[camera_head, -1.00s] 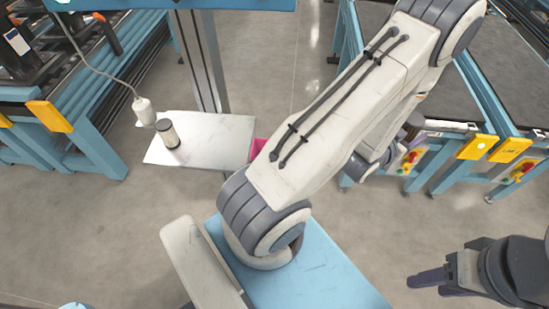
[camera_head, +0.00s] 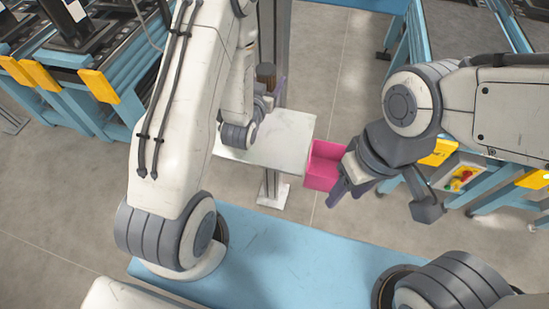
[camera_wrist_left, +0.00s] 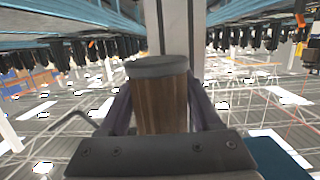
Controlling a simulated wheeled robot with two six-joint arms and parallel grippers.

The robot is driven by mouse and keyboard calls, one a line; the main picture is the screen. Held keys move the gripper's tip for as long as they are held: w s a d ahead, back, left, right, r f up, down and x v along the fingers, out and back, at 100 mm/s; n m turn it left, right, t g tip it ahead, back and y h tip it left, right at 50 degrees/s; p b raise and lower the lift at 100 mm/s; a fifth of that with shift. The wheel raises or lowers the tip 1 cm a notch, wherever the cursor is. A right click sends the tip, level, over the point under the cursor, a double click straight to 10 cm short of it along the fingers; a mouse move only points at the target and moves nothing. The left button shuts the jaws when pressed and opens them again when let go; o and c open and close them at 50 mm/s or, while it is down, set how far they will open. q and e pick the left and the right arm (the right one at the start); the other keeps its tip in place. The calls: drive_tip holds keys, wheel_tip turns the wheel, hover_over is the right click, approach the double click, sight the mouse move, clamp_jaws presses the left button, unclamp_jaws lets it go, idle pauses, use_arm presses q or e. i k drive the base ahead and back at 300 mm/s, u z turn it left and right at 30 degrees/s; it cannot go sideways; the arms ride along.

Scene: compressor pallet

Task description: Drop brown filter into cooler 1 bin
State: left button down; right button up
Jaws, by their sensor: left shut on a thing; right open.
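My left gripper (camera_head: 270,98) is shut on the brown filter (camera_head: 266,74), above the far part of a white table. In the left wrist view the filter (camera_wrist_left: 160,104) is a brown cylinder with a grey top, upright between the two fingers. A pink bin (camera_head: 322,166) is beside the table's right edge; I cannot read any label on it. My right gripper (camera_head: 347,188) is open and empty, just right of and in front of the bin, partly overlapping it in the picture.
The white table (camera_head: 283,143) has bare top in front of the left gripper. A blue surface (camera_head: 285,255) lies nearest me. Blue conveyor frames with yellow parts (camera_head: 99,85) stand at left. A control box with buttons (camera_head: 460,175) is at right.

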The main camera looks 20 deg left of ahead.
sight(321, 169)
drive_tip(key=u, duration=2.4)
drive_tip(key=k, duration=1.15)
drive_tip(key=z, duration=1.25)
drive_tip(key=i, duration=0.5)
drive_tip(key=u, duration=0.05)
